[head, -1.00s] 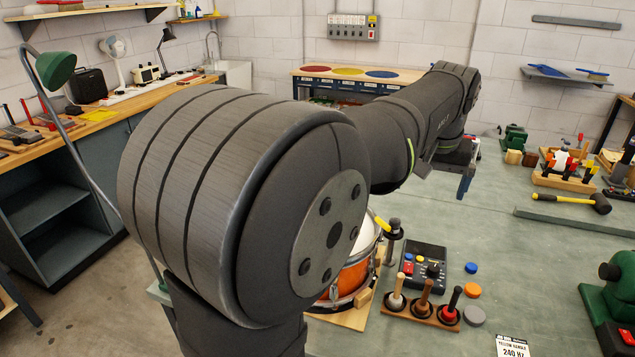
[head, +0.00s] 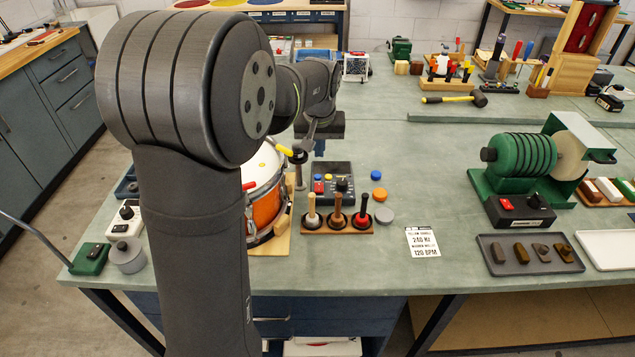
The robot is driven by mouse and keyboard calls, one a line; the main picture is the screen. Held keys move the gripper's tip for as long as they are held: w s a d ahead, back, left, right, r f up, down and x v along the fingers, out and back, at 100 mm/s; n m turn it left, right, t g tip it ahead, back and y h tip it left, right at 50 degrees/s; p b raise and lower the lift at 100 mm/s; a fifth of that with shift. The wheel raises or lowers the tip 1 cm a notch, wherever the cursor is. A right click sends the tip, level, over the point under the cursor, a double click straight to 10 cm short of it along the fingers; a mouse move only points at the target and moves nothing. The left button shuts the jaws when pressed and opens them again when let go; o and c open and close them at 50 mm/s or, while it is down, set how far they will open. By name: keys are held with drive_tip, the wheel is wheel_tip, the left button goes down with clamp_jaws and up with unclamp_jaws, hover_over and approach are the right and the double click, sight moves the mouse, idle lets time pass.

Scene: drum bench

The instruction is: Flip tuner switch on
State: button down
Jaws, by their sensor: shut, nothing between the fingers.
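A dark control box (head: 331,184) lies on the bench beside the drum (head: 265,200). The switch's position is too small to tell. My gripper (head: 319,148) is shut and empty, pointing down just behind the box and appearing apart from it. My forearm hides part of the gripper.
A rack with several handled tools (head: 337,222) stands in front of the box. A green machine (head: 528,160) with a red-switched box (head: 518,209) stands at right. A white box with a knob (head: 126,219) is at left.

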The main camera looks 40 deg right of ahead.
sight(319, 191)
drive_tip(key=x, duration=0.8)
drive_tip(key=s+a+x, duration=0.1)
drive_tip(key=x, duration=0.4)
drive_tip(key=shift+w+d+f, duration=0.1)
drive_tip(key=shift+f, duration=0.45)
drive_tip(key=shift+f, duration=0.35)
drive_tip(key=shift+r, duration=0.1)
drive_tip(key=shift+w+d+r, duration=0.3)
drive_tip(key=shift+w+d, duration=0.05)
